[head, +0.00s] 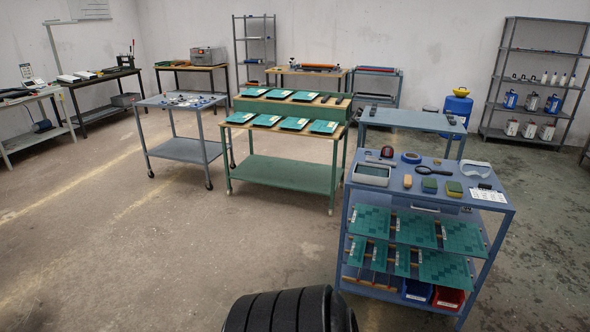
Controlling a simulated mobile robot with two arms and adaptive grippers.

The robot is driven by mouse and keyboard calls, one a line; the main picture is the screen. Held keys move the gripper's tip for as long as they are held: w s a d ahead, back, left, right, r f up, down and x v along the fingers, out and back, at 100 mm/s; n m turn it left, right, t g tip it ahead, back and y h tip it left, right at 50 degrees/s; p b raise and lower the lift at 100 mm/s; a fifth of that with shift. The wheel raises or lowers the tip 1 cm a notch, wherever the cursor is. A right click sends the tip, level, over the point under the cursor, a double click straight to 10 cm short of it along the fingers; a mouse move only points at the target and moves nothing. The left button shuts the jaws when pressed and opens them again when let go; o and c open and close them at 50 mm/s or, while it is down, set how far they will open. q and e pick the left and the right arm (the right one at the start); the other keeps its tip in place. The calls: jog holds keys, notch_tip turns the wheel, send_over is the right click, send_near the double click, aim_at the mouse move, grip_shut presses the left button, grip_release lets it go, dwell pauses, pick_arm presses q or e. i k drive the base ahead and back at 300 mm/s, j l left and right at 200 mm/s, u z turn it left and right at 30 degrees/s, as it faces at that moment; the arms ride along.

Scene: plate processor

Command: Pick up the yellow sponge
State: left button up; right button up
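A small yellow block with a greenish tint, which looks like the yellow sponge (454,189), lies on the top of the blue cart (385,188) at the right. A dark green pad (429,185) lies just left of it, apart from it. A small tan-orange block (407,181) lies further left. Nothing covers the yellow sponge. Neither of my grippers is in view; only a black ribbed part, apparently of my own arm, shows at the bottom edge.
The cart top also holds a grey tray (371,174), a magnifier (433,171), blue tape (411,157), clear goggles (476,169) and a white card (488,195). A green table (290,175) stands behind left. Open floor (150,265) lies in front and left.

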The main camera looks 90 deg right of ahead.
aim_at(454, 189)
jog(key=l+z, duration=0.1)
jog(key=z, duration=3.75)
